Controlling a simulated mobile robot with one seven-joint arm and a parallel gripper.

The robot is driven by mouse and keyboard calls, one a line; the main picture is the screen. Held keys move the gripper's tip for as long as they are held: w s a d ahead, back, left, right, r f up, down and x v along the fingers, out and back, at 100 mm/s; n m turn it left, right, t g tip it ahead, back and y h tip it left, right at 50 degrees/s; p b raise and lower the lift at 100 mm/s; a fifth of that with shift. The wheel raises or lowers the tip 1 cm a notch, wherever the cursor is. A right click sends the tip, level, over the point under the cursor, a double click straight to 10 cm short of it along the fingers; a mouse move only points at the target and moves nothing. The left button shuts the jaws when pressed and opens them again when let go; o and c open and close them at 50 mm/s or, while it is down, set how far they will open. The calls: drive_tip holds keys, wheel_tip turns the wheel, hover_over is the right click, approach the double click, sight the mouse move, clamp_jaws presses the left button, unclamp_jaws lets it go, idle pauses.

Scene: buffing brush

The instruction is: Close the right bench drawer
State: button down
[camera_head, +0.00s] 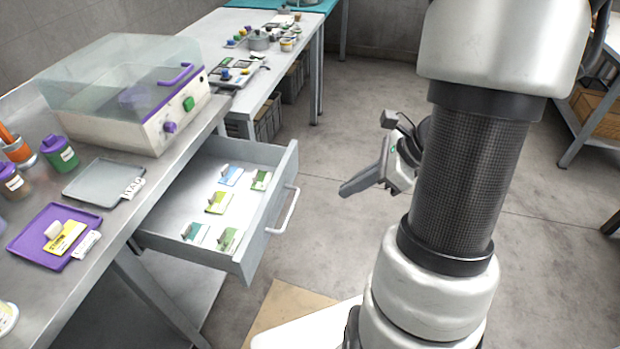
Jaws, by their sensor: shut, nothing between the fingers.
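The bench drawer (262,226) is pulled out from under the metal bench (120,224), with its front panel facing right. A pale bar handle (286,212) is fixed on that front. Several small green, yellow and blue packets lie inside the drawer. My gripper (346,190) is in the air to the right of the drawer, apart from the handle, with its fingers pointing left. Its fingers look closed together and hold nothing. My arm hides part of the gripper's wrist and the floor behind it.
On the bench stand a clear-lidded machine (130,100), a grey tray (92,190), a purple tray (25,240) and jars. A second table (222,24) with small items stands behind. A cardboard sheet (284,306) lies on the floor. Floor between drawer and gripper is clear.

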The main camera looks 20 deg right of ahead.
drive_tip(key=w+a+r+b+x, duration=0.1)
drive_tip(key=b+x, duration=0.2)
drive_tip(key=x, duration=0.9)
drive_tip(key=shift+w+a+b, duration=0.3)
drive_tip(key=shift+w+a, duration=0.05)
drive_tip(key=shift+a, duration=0.15)
drive_tip(key=shift+w+a, duration=0.1)
drive_tip(key=p, duration=0.3)
hover_over(208, 191)
drive_tip(key=s, duration=0.3)
drive_tip(key=shift+w+r, duration=0.1)
drive_tip(key=shift+w, duration=0.1)
drive_tip(key=shift+a, duration=0.1)
